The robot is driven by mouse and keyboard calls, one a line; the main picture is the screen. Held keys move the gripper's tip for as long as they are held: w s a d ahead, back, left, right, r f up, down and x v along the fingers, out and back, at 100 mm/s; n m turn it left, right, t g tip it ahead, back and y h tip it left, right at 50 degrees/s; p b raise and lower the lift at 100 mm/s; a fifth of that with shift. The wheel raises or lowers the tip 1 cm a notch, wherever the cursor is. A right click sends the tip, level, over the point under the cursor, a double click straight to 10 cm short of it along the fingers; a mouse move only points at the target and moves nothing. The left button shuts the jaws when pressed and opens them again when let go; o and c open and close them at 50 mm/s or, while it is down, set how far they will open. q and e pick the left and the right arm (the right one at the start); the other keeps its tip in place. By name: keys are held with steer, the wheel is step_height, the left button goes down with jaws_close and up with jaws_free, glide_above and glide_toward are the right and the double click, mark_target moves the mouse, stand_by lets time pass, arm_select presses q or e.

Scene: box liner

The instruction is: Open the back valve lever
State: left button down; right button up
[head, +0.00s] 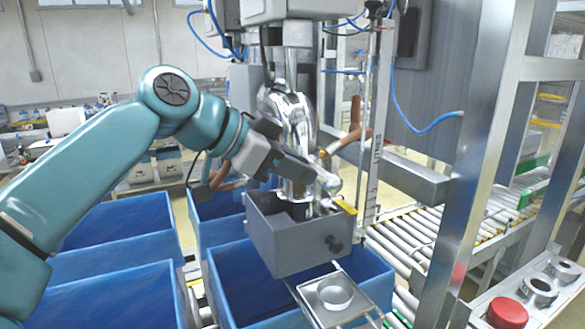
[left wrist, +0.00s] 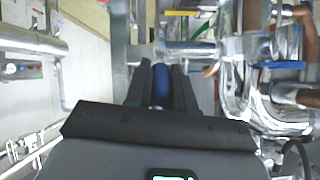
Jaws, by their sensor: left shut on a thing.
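The metal valve body (head: 296,115) stands in the middle of the head view, above a grey box (head: 300,240). My left gripper (head: 328,182) reaches in from the left, close in front of the lower valve body. In the left wrist view, my left gripper (left wrist: 162,75) is shut on a blue lever handle (left wrist: 162,88), which shows between the two dark fingers. The gripper and arm hide this handle in the head view. Another blue handle (left wrist: 283,65) lies across the shiny pipework at the right of the left wrist view. My right gripper is not in view.
Several blue bins (head: 120,225) stand below and left of the valve. A steel post (head: 480,160) and a roller conveyor (head: 405,235) are on the right. A red button (head: 507,313) is at the lower right. Brown curved handles (head: 355,122) stick out beside the valve.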

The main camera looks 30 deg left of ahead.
arm_select(q)
steer(key=shift+w+d+r, duration=0.1)
steer(key=shift+r, duration=0.15)
stand_by(0.3)
steer(key=c, duration=1)
jaws_free()
steer(key=shift+o, duration=0.2)
steer(key=v, duration=1.2)
steer(key=shift+w+r, duration=0.2)
steer(key=shift+r, duration=0.05)
steer(key=shift+s, duration=0.1)
steer(key=shift+c, duration=0.4)
